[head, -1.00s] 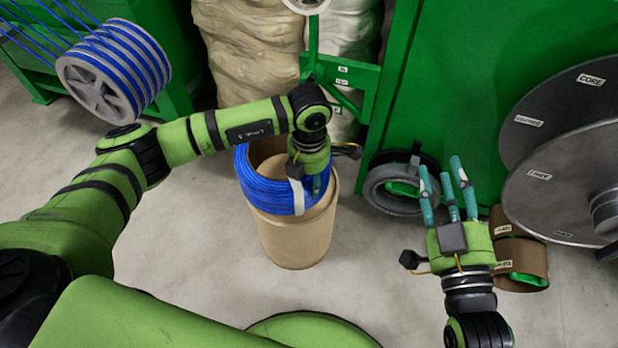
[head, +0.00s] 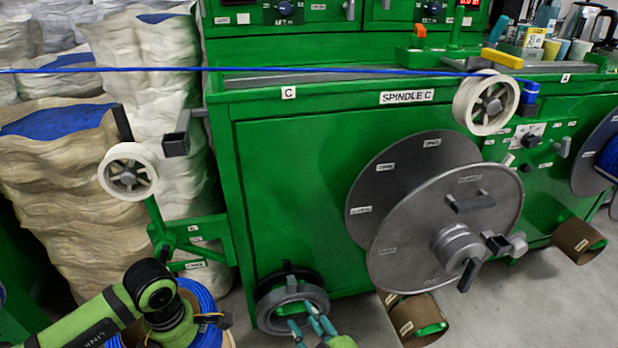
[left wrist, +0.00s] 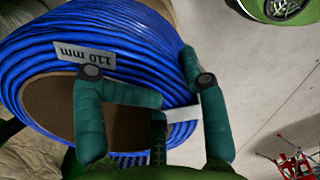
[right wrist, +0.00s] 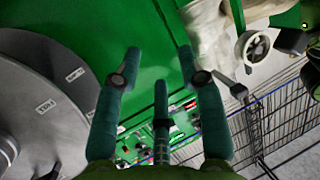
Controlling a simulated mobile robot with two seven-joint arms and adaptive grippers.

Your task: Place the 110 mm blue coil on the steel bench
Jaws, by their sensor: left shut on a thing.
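The blue coil (left wrist: 120,45) fills much of the left wrist view, with a white tag reading 110 mm. My left gripper (left wrist: 150,95) is shut on it, its teal fingers against the winding and its hollow core. In the head view the coil (head: 207,335) is cut off at the bottom left, mostly hidden by my left gripper (head: 190,322). My right gripper (head: 312,326) shows only its fingertips at the bottom edge. In the right wrist view (right wrist: 158,75) its fingers are spread, with nothing between them. I cannot make out a steel bench with certainty.
A green machine cabinet (head: 290,180) marked SPINDLE C stands ahead, with a large grey reel (head: 445,240) on its front. A taut blue cable (head: 330,69) crosses above it to a white pulley (head: 486,102). Another pulley (head: 128,172) stands at left, before wrapped sacks (head: 60,190).

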